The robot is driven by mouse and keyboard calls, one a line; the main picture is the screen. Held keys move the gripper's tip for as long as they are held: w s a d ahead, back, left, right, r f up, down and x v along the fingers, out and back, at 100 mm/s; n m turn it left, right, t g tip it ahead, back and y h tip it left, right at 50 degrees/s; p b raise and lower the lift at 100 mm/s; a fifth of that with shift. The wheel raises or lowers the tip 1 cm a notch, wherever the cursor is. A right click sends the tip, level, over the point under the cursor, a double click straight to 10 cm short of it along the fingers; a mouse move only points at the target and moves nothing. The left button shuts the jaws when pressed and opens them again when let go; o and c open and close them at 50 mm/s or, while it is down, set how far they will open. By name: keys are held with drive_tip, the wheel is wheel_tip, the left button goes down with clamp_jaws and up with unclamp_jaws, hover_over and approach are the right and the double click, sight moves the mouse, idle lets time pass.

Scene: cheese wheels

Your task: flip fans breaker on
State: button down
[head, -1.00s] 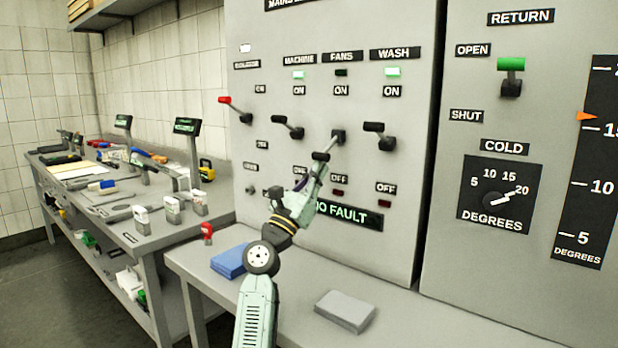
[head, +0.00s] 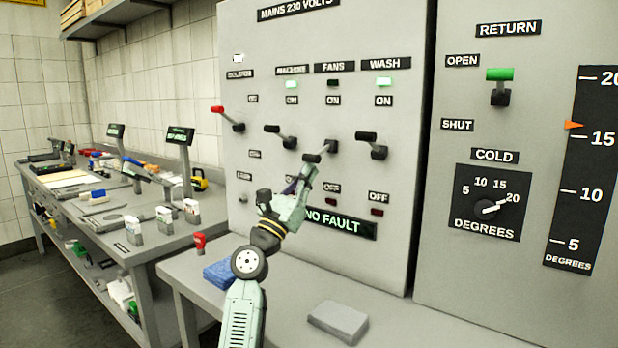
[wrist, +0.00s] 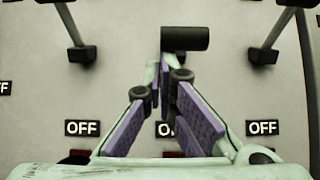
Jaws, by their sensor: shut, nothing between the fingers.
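The FANS breaker lever (head: 312,158) has a black handle angled slightly downward from its pivot, lower than the levers on either side. The FANS lamp (head: 333,83) above it is dark. My gripper (head: 307,171) is shut and empty just under the handle, pointing up at the panel. In the wrist view the black handle (wrist: 185,38) lies across just beyond the fingertips of my gripper (wrist: 166,72). Whether the fingertips touch the handle is hard to tell. The fingers partly cover the OFF label (wrist: 165,129) below it.
The MACHINE lever (head: 280,135) and WASH lever (head: 372,143) stand close on either side, angled up, with lit green lamps. A red-handled lever (head: 225,113) is at far left. A blue sponge (head: 219,274) and a grey block (head: 338,322) lie on the bench below.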

drive_tip(key=r, duration=0.1)
drive_tip(key=s+r, duration=0.1)
drive_tip(key=a+r, duration=0.1)
drive_tip(key=r, duration=0.1)
drive_tip(key=shift+s+a+r+p, duration=0.1)
drive_tip(key=shift+s+p, duration=0.2)
